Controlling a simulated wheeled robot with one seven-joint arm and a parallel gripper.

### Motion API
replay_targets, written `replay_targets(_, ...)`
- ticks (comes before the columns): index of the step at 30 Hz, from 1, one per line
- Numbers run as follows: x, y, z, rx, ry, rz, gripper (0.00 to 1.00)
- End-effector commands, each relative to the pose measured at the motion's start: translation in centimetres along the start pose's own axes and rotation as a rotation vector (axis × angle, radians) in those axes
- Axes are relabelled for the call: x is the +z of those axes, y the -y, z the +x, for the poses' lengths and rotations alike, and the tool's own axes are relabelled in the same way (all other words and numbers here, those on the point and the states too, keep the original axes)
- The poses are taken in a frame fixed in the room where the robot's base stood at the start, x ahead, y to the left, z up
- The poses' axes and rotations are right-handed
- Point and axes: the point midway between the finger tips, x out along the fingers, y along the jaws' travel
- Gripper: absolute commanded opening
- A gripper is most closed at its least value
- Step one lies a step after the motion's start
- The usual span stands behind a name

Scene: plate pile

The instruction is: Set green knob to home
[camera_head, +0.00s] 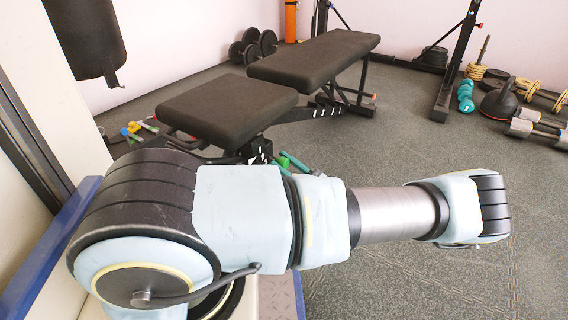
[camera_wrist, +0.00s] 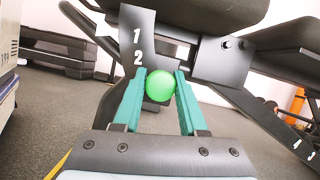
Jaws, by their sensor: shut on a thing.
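The green knob (camera_wrist: 159,85) is a bright round ball in the middle of the wrist view. My gripper (camera_wrist: 159,76) has its two teal fingers on either side of the knob and is shut on it. Behind and above the knob is a dark numbered plate (camera_wrist: 138,35) with white marks 1 and 2.
The weight bench has a dark seat (camera_head: 228,108) and a long back pad (camera_head: 318,55). A rack upright (camera_head: 452,70) and several weights, including a kettlebell (camera_head: 498,103), stand at the right. The rubber floor (camera_head: 390,140) is clear in front of them.

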Motion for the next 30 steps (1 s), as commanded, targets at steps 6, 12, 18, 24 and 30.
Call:
replay_targets(6,0.0,0.1,-0.1,-0.002,-0.001,-0.001,0.0)
replay_targets(12,0.0,0.1,0.6,-0.001,0.0,0.0,0.0)
replay_targets(18,-0.7,0.0,1.9,-0.003,-0.001,-0.001,0.0)
replay_targets(24,-0.8,0.0,2.0,-0.001,-0.001,-0.001,0.43)
replay_targets(30,-0.8,-0.1,1.9,-0.001,-0.001,0.0,0.65)
